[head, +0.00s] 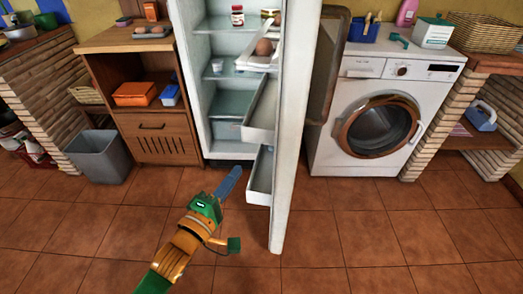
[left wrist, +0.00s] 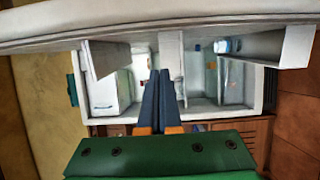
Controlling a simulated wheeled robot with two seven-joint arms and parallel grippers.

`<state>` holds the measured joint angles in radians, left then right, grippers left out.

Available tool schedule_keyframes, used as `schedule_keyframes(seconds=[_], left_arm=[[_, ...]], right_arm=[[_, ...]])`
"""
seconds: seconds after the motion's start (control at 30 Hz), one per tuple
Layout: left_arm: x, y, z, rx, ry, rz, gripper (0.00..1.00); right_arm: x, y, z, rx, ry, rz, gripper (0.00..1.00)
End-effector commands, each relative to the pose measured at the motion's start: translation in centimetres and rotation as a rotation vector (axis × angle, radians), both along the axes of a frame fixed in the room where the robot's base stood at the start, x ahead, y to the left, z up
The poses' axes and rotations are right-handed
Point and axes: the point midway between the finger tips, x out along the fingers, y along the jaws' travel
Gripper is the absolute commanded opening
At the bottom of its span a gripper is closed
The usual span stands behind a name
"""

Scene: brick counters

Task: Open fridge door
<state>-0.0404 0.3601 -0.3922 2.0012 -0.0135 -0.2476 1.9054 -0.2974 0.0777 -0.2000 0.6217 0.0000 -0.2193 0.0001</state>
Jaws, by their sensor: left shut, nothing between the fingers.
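The white fridge (head: 190,90) stands at the back centre in the head view, its interior shelves showing. Its door (head: 287,140) is swung wide open toward me, seen nearly edge-on, with door bins on its inner side. In the left wrist view the door (left wrist: 60,30) crosses the top, with the fridge interior (left wrist: 235,85) beyond. My left gripper (head: 232,180) is in front of the fridge opening, left of the door's lower bin, apart from the door as far as I can tell. Its blue fingers (left wrist: 158,100) are together and empty. My right gripper is not in view.
A washing machine (head: 385,110) stands right of the door. A wooden cabinet (head: 155,130) and a grey bin (head: 100,155) stand left of the fridge. The tiled floor (head: 350,240) in front is clear.

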Motion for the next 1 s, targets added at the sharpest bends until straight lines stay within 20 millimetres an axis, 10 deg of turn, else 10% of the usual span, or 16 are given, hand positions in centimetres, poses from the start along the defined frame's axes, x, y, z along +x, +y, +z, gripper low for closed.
schedule_keyframes(seconds=[0.4,1.0], left_arm=[[8.3,-3.7,-0.1,0.006,-0.004,0.002,0.0],[7.2,-7.5,0.0,0.007,-0.001,0.002,0.0]], right_arm=[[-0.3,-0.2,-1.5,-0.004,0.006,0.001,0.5],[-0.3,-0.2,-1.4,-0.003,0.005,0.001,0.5]])
